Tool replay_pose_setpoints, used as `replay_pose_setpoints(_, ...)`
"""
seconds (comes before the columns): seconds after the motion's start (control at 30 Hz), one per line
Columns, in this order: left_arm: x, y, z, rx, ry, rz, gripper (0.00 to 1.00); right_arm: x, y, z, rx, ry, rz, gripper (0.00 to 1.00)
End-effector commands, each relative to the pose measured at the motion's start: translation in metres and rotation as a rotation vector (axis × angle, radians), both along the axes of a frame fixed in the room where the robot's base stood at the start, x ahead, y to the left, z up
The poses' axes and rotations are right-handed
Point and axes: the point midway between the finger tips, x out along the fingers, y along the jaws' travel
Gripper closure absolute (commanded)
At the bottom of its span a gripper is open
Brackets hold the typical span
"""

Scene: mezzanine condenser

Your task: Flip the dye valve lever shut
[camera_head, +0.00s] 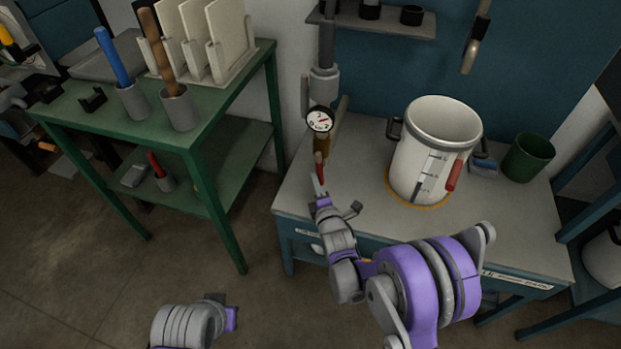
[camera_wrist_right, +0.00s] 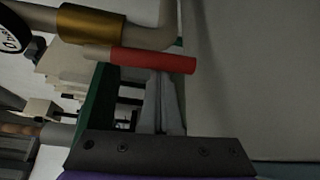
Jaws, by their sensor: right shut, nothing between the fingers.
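The dye valve lever has a red sleeve (camera_head: 319,171) and hangs below a brass valve body (camera_head: 322,146) on the pipe, under a round gauge. In the right wrist view the red lever (camera_wrist_right: 155,60) lies across the picture beside the brass body (camera_wrist_right: 92,25). My right gripper (camera_head: 317,186) is shut and empty, just at the lever's lower end. In the wrist view its closed fingertips (camera_wrist_right: 162,75) meet the lever's edge; I cannot tell if they touch. My left gripper (camera_head: 230,318) shows only in part at the bottom of the head view; its fingers are hidden.
A green shelf table (camera_head: 215,115) with tool holders stands left. Open floor lies between the tables.

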Motion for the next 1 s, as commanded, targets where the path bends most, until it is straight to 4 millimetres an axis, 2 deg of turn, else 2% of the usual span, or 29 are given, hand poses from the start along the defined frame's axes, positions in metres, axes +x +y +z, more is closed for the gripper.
replay_pose_setpoints(0.2, -0.002, 0.0, 0.024, 0.0, -0.008, 0.0, 1.0, -0.003, -0.012, 0.006, -0.123, 0.031, -0.003, 1.0)
replay_pose_setpoints(0.77, -0.004, 0.0, 0.052, 0.0, -0.018, 0.0, 1.0, -0.008, -0.03, 0.009, -0.35, 0.092, -0.002, 1.0)
replay_pose_setpoints(1.0, -0.005, 0.0, 0.064, 0.0, -0.022, 0.0, 1.0, -0.012, -0.045, 0.018, -0.539, 0.143, -0.002, 1.0)
